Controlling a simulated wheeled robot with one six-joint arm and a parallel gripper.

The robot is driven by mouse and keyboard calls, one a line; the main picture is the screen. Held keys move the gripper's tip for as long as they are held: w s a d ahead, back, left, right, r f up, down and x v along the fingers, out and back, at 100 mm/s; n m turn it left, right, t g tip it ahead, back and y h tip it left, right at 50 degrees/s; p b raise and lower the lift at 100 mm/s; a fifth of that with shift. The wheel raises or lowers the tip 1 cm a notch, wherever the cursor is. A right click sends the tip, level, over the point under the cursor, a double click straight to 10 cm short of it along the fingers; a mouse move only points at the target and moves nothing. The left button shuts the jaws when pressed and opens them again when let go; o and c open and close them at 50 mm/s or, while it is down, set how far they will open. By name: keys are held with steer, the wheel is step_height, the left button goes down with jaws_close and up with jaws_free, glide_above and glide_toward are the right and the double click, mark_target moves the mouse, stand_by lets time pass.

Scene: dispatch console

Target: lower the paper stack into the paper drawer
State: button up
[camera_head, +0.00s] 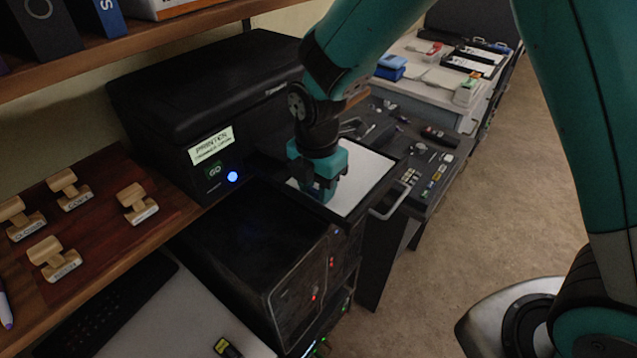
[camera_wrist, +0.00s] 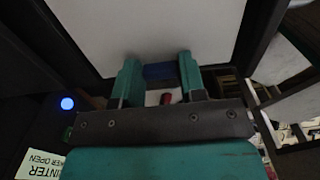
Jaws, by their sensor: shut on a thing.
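The white paper stack (camera_head: 368,180) lies flat within the outline of the open dark paper drawer (camera_head: 398,168), at the front of the black printer. In the wrist view the stack (camera_wrist: 150,28) spans most of the space between the drawer's dark side walls (camera_wrist: 262,28). My gripper (camera_head: 318,188) points down at the stack's near-left end. In the wrist view its two teal fingers (camera_wrist: 160,78) are shut on a dark blue part at the stack's edge. I cannot tell whether the stack rests on the drawer floor or hangs just above it.
The black printer (camera_head: 205,90) has a lit blue button and a label. A black cabinet (camera_head: 265,250) stands in front of it. Wooden stamps (camera_head: 138,203) lie on the left. A dark desk (camera_head: 432,150) with small items stands beyond the drawer. Open floor lies right.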

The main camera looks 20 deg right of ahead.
steer(key=shift+d, duration=0.1)
steer(key=o, duration=1.2)
